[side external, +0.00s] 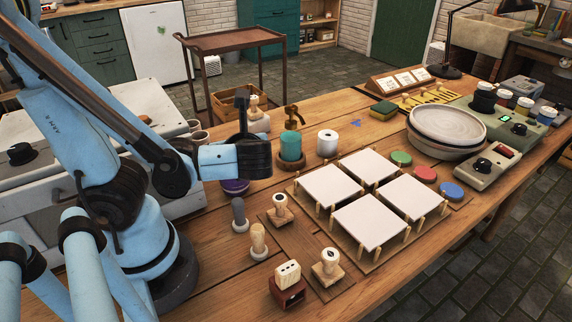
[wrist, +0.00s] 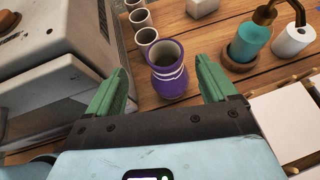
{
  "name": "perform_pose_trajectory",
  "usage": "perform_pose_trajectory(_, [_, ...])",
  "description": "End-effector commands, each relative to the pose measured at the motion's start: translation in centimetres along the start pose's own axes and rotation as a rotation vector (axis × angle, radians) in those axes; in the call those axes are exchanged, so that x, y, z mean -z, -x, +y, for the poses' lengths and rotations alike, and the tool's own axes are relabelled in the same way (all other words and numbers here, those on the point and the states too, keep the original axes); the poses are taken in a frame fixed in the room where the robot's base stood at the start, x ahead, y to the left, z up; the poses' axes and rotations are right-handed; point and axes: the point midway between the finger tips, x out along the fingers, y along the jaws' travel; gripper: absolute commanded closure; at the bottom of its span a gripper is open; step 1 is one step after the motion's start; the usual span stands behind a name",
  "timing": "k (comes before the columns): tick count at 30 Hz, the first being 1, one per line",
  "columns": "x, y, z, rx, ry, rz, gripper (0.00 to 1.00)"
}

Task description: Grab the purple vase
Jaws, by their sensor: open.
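The purple vase (wrist: 169,80) stands upright on the wooden table in the wrist view, with white bands around its neck and an open dark mouth. In the side view only a low part of the purple vase (side external: 236,187) shows beneath my arm; the rest is hidden. My gripper (wrist: 160,84) is open, its two green fingers to the left and right of the vase in the picture. The fingers look apart from the vase, and nothing is held.
Several white cups (wrist: 141,20) stand behind the vase. A grey machine (wrist: 60,70) is close on the left. A teal dispenser (side external: 291,147) and a white roll (side external: 327,143) stand to the right. Wooden stamps (side external: 259,242) and white square tiles (side external: 371,222) are nearer the front.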

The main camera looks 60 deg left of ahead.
Motion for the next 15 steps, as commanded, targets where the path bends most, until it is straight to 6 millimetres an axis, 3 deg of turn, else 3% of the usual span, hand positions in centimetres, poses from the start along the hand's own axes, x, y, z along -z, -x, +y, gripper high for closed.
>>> perform_pose_trajectory(7, [0.1,-1.1,-0.2,-0.002,0.003,0.001,0.15])
perform_pose_trajectory(15, [0.3,-3.9,-0.6,-0.003,0.004,0.001,0.15])
